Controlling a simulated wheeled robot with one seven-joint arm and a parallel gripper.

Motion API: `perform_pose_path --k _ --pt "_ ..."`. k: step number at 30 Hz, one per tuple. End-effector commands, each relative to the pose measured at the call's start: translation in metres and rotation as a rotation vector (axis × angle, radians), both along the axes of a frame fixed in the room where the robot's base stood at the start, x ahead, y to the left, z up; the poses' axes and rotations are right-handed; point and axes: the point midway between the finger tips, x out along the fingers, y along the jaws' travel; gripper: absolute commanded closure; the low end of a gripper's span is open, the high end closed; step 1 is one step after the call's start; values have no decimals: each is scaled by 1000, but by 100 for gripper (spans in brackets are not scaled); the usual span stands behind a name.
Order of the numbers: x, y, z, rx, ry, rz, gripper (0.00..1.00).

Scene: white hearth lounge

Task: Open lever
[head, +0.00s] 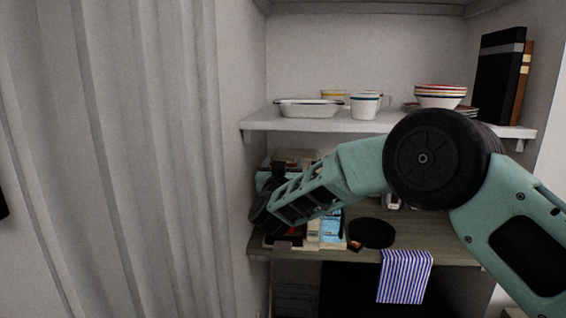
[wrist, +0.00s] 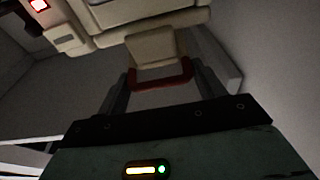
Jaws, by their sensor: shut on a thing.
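A beige machine (head: 296,157) stands on the lower shelf in the head view, largely covered by my arm. In the wrist view, its pale body (wrist: 140,12) fills the top. A beige lever with a dark red edge (wrist: 160,82) projects from it toward my gripper (wrist: 160,85). My two fingers lie on either side of the red-edged part, shut on it. In the head view my gripper (head: 264,212) is at the machine's left front, and the lever cannot be made out there.
A dark round plate (head: 371,233) and a striped cloth (head: 405,276) are on the lower shelf (head: 440,252), right of my gripper. Dishes stand on the upper shelf (head: 290,124). A wall and curtain (head: 130,160) are close on the left.

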Motion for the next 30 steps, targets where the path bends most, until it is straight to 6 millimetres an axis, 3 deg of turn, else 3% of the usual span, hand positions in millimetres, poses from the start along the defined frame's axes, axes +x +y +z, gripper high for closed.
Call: perform_pose_path --k 1,3,14,30 --pt "1 -1 15 3 38 -1 72" --pt "3 -1 23 6 94 0 72" --pt "15 -1 50 16 370 1 72" --pt "27 -1 69 13 352 -1 72"
